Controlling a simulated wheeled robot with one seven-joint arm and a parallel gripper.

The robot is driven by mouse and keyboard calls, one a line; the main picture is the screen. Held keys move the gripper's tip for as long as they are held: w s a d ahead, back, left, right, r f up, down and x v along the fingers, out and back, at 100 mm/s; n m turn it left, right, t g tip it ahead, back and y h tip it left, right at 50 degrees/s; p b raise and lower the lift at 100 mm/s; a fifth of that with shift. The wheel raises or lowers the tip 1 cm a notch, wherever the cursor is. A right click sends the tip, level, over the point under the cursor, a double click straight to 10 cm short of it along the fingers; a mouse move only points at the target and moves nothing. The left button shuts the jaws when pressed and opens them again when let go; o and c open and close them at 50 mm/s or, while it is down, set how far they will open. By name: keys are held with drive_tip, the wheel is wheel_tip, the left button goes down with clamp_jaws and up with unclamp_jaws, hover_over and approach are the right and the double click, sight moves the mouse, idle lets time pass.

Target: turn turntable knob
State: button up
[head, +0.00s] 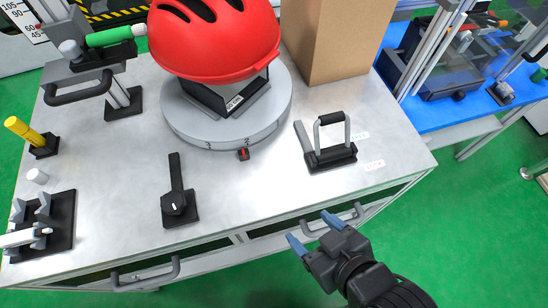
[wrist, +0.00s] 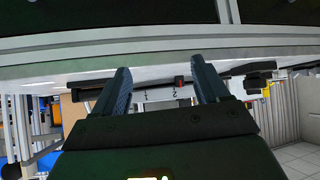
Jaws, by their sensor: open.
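The turntable (head: 185,122) is a grey round disc with numbers on its rim, and a red helmet (head: 215,45) sits over a black stand on it. A small black and red piece (head: 243,154) is at the front of its rim. A black knob with a white mark (head: 174,204) sits on a plate in front of the turntable, with a black bar behind it. I cannot tell which is the turntable knob. My gripper (head: 313,231) is open and empty, off the table's front edge, to the right of both. In the wrist view the numbered rim (wrist: 160,95) and a red mark (wrist: 179,81) show between the fingers.
A black block with an upright handle (head: 331,158) stands right of the turntable, before a cardboard box (head: 325,40). Drawer handles (head: 146,275) jut from the table front. A clamp fixture (head: 40,225) and yellow-handled piece (head: 32,137) stand left. Bare tabletop lies between knob and handle block.

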sight(172, 202)
drive_tip(key=w+a+r+n+g, duration=0.1)
drive_tip(key=a, duration=0.3)
drive_tip(key=w+a+r+n+g+p, duration=0.1)
drive_tip(key=w+a, duration=0.1)
drive_tip(key=a, duration=0.2)
drive_tip(key=w+a+n+g+y, duration=0.1)
drive_tip(key=w+a+n+g, duration=0.1)
drive_tip(key=a, duration=0.2)
drive_tip(key=shift+w+r, duration=0.1)
drive_tip(key=shift+r, duration=0.3)
drive_tip(key=a+r+n, duration=0.1)
drive_tip(key=a, duration=0.1)
drive_tip(key=a+r+g, duration=0.1)
drive_tip(key=a+r+n, duration=0.1)
drive_tip(key=a, duration=0.1)
drive_tip(key=shift+w+a+n+g, duration=0.3)
drive_tip(key=shift+w+g, duration=0.1)
drive_tip(key=a+r+n+g+h, duration=0.1)
drive_tip(key=a+r+n+g, duration=0.15)
drive_tip(key=a+r, duration=0.25)
drive_tip(key=shift+t, duration=0.35)
drive_tip(key=shift+x, duration=3.9)
drive_tip(key=shift+s, duration=0.2)
drive_tip(key=c, duration=1)
drive_tip(key=shift+r+p, duration=0.1)
drive_tip(key=shift+p, duration=0.2)
